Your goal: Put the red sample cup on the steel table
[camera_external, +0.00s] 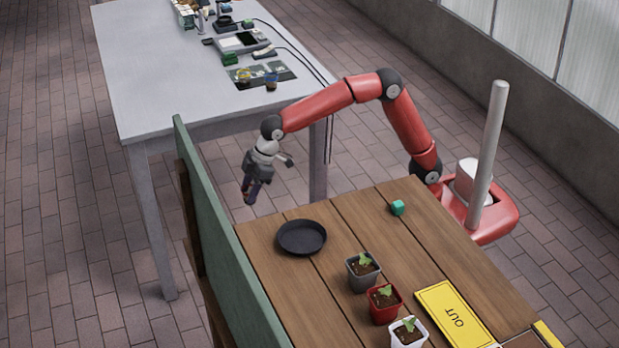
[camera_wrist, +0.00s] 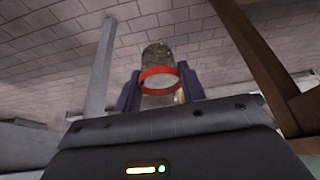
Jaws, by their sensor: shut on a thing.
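My gripper (camera_external: 251,192) hangs low in the gap between the steel table (camera_external: 145,95) and the wooden table. Its purple fingers are shut on the red sample cup (camera_wrist: 158,73), a clear cup with a red rim and dark, grainy contents, in the wrist view. The gripper also shows in the wrist view (camera_wrist: 160,92). In the external view I cannot make out the cup between the fingers. The steel table has a pale grey top and stands at the upper left. The gripper appears lower than its top.
A dark mat (camera_external: 287,72) on the steel table bears a yellow-rimmed cup (camera_external: 243,76) and a blue-rimmed cup (camera_external: 271,83). Devices and cables line its right side; its left is clear. A green panel (camera_external: 225,235) edges the wooden table (camera_external: 340,215), which holds a black saucer (camera_external: 302,250) and potted seedlings.

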